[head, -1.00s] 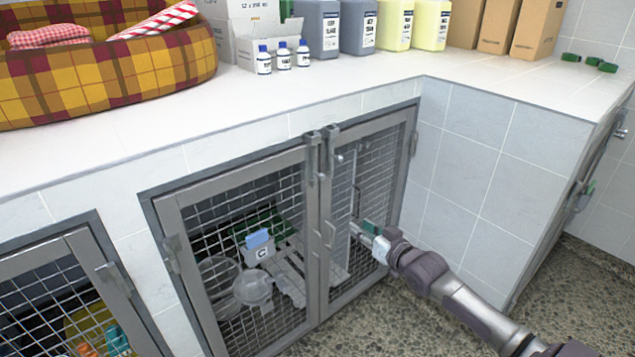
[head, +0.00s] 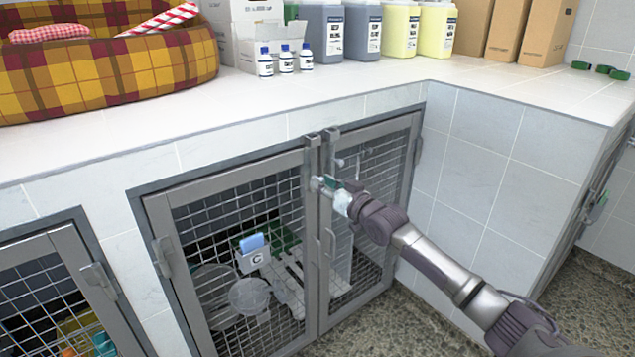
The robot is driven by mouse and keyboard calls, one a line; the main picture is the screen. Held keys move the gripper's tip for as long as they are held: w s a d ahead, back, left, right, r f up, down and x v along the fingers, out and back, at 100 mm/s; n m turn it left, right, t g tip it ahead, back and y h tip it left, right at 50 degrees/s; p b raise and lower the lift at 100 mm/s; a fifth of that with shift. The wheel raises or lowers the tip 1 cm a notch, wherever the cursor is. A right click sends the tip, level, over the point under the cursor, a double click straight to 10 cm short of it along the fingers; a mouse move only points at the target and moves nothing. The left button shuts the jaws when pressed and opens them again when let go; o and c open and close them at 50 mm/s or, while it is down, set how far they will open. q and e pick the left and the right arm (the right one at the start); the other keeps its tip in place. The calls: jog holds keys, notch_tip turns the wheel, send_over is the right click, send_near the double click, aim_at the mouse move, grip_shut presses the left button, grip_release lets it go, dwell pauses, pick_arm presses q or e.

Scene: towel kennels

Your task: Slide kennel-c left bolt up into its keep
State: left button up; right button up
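Kennel-c, with a tag marked C (head: 257,259) behind its mesh, has a left door (head: 235,255) and a right door (head: 372,205), both looking shut. The left bolt (head: 311,150) is a grey upright fitting at the top of the left door's inner edge, by the frame. A similar right bolt (head: 332,140) stands beside it. My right gripper (head: 320,184) is at the lower end of the left bolt, in front of the door edges. Its fingers are too small to tell whether they are open or touch the bolt. My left gripper is out of view.
A white tiled counter (head: 260,118) overhangs the doors, with bottles (head: 285,60) and jugs (head: 400,32) on it. A tiled wall (head: 480,170) stands to the right. Another kennel door (head: 60,290) is at the lower left.

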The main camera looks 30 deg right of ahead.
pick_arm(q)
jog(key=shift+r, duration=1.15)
pick_arm(e)
jog(key=shift+w+a, duration=0.1)
jog(key=shift+w, duration=1.4)
grip_shut()
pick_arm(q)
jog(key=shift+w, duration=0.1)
